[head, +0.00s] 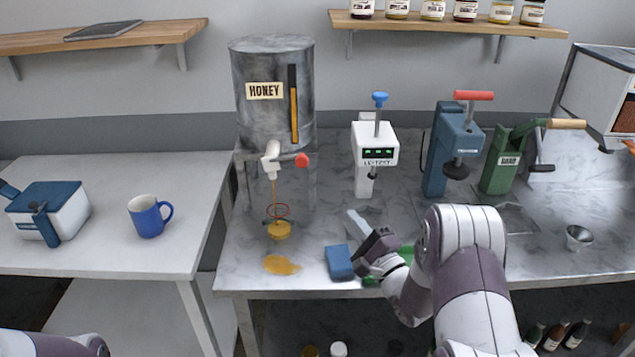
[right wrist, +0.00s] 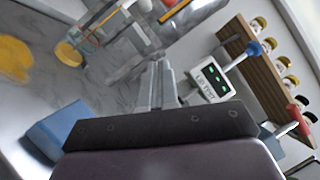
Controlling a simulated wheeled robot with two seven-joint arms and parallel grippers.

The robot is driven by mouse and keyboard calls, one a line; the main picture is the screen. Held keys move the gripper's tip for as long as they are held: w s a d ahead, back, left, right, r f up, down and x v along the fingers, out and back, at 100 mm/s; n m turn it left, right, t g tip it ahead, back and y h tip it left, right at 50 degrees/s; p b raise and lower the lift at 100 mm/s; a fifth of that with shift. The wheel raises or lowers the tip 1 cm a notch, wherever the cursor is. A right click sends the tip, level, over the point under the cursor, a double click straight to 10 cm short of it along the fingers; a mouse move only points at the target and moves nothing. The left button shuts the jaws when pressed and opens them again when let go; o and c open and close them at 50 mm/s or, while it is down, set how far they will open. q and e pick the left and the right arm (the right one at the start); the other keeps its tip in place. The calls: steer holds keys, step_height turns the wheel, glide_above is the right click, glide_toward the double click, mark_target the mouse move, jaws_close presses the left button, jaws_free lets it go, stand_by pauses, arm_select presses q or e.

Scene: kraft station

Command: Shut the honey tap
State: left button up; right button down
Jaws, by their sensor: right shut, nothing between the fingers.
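The honey tank (head: 270,110) is a grey metal cylinder labelled HONEY at the back of the bench. Its pale tap (head: 270,160) points down at the front, with a red knob (head: 302,160) sticking out to the right. A thin amber stream runs from the spout down to honey (head: 279,231) in what looks like a clear jar under it. My right gripper (head: 354,222) is shut and empty, below and to the right of the tap, apart from it. Its fingers also show in the right wrist view (right wrist: 158,82). My left gripper is out of view.
A honey puddle (head: 282,265) lies on the bench in front of the jar. A blue block (head: 339,262) sits beside my right gripper. A white tester (head: 375,150) and a blue press (head: 452,150) stand right of the tank. A blue mug (head: 147,217) is on the left table.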

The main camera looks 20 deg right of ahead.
steer(key=shift+s+r+m+t+y, duration=0.35)
steer(key=shift+s+m+t+y, duration=0.05)
steer(key=shift+m+t+y, duration=0.1)
steer(key=s+a+r+p+x, duration=0.1)
steer(key=a+p+x, duration=0.1)
steer(key=x, duration=1)
steer(key=shift+w+a+r+p, duration=0.15)
steer(key=shift+w+r+p, duration=0.2)
steer(key=shift+p, duration=0.4)
